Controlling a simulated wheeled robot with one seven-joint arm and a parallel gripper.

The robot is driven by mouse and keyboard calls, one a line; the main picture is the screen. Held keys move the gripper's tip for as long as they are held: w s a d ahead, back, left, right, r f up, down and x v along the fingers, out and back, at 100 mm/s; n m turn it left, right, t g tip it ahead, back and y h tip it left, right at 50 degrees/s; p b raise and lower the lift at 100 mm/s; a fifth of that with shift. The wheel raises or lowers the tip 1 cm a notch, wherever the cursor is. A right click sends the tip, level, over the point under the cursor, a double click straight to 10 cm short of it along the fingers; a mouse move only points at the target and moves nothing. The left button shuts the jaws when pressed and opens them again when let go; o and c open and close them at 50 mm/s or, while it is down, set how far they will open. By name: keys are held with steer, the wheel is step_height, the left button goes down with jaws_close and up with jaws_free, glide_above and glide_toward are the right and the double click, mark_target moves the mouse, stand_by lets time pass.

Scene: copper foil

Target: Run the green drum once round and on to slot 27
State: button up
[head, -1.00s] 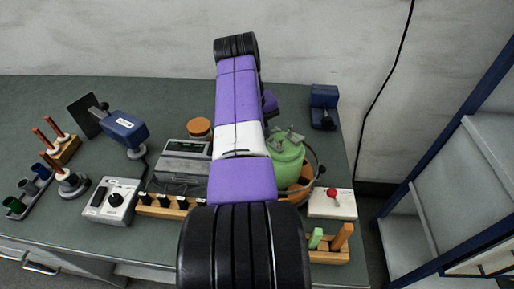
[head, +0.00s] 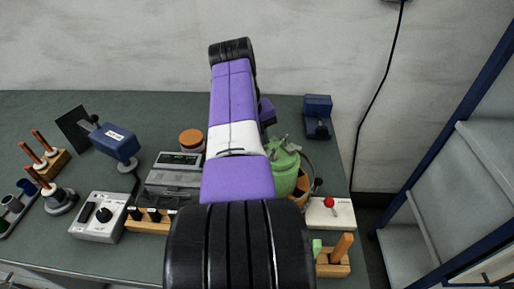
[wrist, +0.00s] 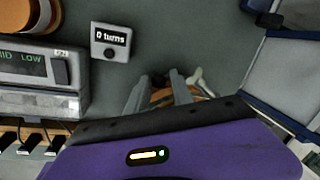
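The green drum (head: 284,172) stands right of my arm in the head view, partly hidden by it. Grey metal pieces show at its top. An orange-brown part and a curved dark band show at its right side. In the wrist view my gripper (wrist: 160,92) has its two grey fingers apart, with an orange-brown surface showing behind them. A pale knobbed piece (wrist: 201,82) is just right of the fingers. A small grey counter (wrist: 110,42) reads "0 turns". The drum's numbered slots cannot be made out; my purple wrist housing hides much of that area.
A grey device with a display (head: 176,174) stands left of my arm, near an orange-brown round lid (head: 191,141). A white box with a red knob (head: 330,214) and a wooden block holder (head: 334,265) stand at the right edge. A blue device (head: 317,118) is behind.

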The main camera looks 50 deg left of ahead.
steer(key=shift+r, duration=0.1)
step_height(320, 180, up, 8)
steer(key=s, duration=0.1)
steer(key=shift+s+a+f, duration=0.15)
steer(key=shift+s+f, duration=0.1)
stand_by(0.6)
